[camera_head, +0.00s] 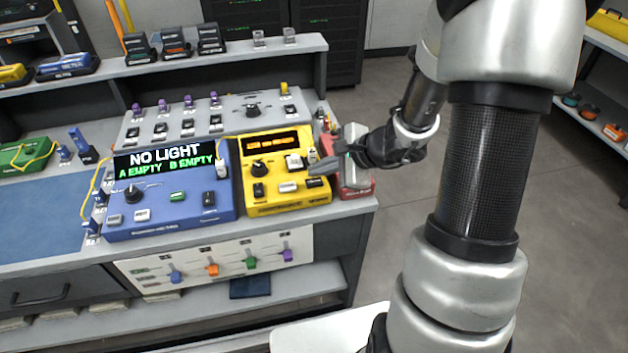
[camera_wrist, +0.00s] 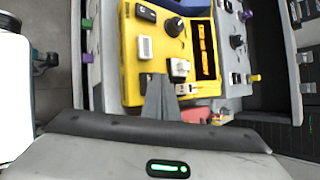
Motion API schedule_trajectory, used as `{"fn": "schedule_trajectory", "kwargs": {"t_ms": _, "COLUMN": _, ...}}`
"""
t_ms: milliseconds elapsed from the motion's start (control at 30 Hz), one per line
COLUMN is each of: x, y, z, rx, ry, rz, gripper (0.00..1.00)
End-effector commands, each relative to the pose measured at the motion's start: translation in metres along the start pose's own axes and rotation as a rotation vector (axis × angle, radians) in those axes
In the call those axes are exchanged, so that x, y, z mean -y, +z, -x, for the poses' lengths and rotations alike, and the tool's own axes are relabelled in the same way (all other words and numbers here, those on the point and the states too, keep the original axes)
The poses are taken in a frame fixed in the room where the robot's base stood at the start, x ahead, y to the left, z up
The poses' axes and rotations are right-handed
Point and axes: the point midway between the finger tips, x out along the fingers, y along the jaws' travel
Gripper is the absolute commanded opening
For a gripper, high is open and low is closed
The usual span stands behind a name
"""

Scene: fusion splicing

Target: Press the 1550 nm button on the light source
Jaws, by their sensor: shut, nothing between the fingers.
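The light source appears to be the yellow box (camera_head: 270,205) at the bench's right end, with a lit amber display (camera_head: 272,143). It carries a black knob (camera_head: 258,169), a white-topped control (camera_head: 293,161), a black button (camera_head: 258,190) and a white button (camera_head: 288,187). Their labels are too small to read, so I cannot tell which is 1550 nm. My gripper (camera_head: 312,170) is shut and empty at the box's right side. In the wrist view its fingertips (camera_wrist: 158,78) overlap the dark lower button (camera_wrist: 146,79), partly hiding it; contact cannot be told.
A blue meter (camera_head: 170,205) reading "NO LIGHT" stands left of the yellow box. A red device (camera_head: 358,191) lies beneath my gripper at the bench's right end. A grey panel with switches (camera_head: 225,115) stands behind. Open floor (camera_head: 375,260) lies to the right.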

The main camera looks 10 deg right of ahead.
Motion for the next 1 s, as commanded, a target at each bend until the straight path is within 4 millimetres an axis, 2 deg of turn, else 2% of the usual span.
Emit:
{"fn": "schedule_trajectory", "kwargs": {"t_ms": 667, "x": 0.0000, "y": 0.0000, "z": 0.0000, "rx": 0.000, "ry": 0.000, "rz": 0.000, "gripper": 0.00}}
{"fn": "schedule_trajectory", "kwargs": {"t_ms": 1000, "x": -0.0045, "y": -0.0045, "z": -0.0064, "rx": 0.000, "ry": 0.000, "rz": 0.000, "gripper": 0.00}}
